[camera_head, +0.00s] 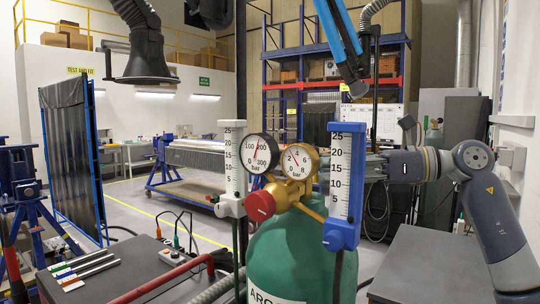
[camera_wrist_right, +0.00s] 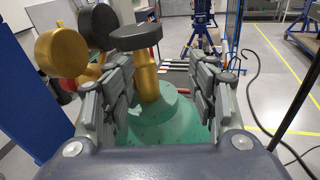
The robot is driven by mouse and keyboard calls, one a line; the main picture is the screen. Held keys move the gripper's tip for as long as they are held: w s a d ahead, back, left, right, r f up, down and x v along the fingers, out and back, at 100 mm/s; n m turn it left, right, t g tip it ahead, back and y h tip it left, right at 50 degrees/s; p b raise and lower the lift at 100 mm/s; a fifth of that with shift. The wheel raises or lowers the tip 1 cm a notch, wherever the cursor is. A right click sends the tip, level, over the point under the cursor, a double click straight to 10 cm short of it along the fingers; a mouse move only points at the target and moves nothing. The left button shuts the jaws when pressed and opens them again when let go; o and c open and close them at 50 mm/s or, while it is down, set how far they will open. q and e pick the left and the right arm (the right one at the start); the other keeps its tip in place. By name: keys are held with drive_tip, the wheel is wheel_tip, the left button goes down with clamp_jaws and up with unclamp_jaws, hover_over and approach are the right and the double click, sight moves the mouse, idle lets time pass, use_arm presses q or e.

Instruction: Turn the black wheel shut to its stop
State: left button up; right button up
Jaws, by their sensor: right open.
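The black wheel (camera_wrist_right: 134,36) is a dark flat disc on a gold valve stem (camera_wrist_right: 149,80), above the green gas cylinder (camera_wrist_right: 160,125) in the right wrist view. My right gripper (camera_wrist_right: 163,72) is open, with one finger on each side of the stem. The wheel lies ahead of its fingertips, nearer the left finger; I cannot tell whether they touch. In the head view my right gripper (camera_head: 376,166) comes in from the right and its tips are hidden behind the blue flow meter (camera_head: 342,200). The wheel is not visible there. My left gripper is not in view.
Two gauges (camera_head: 262,153) (camera_head: 300,161) and a red knob (camera_head: 260,206) sit in front of the valve. A white flow meter (camera_head: 231,170) stands left of them. A dark bench (camera_head: 125,275) is at lower left, and a grey surface (camera_head: 430,265) at lower right.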

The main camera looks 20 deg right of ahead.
drive_tip(key=shift+n+y, duration=0.7)
drive_tip(key=shift+y, duration=0.2)
drive_tip(key=a+r+p, duration=0.1)
drive_tip(key=w+a+r+p, duration=0.1)
drive_tip(key=a+r, duration=0.1)
drive_tip(key=w+a+r+p, duration=0.1)
drive_tip(key=a, duration=0.1)
drive_tip(key=shift+a+r, duration=0.1)
drive_tip(key=shift+r, duration=0.05)
drive_tip(key=p+x, duration=0.1)
drive_tip(key=x, duration=0.3)
drive_tip(key=shift+a+p, duration=0.3)
drive_tip(key=shift+a, duration=0.05)
drive_tip(key=shift+w+d+f, duration=0.15)
drive_tip(key=shift+d+f, duration=0.05)
drive_tip(key=shift+f, duration=0.1)
drive_tip(key=shift+c, duration=0.5)
drive_tip(key=shift+a, duration=0.1)
drive_tip(key=c, duration=0.8)
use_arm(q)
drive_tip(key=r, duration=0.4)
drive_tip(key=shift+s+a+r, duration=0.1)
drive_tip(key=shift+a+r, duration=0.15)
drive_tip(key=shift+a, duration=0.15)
use_arm(e)
drive_tip(key=shift+a, duration=0.1)
drive_tip(key=shift+c, duration=0.7)
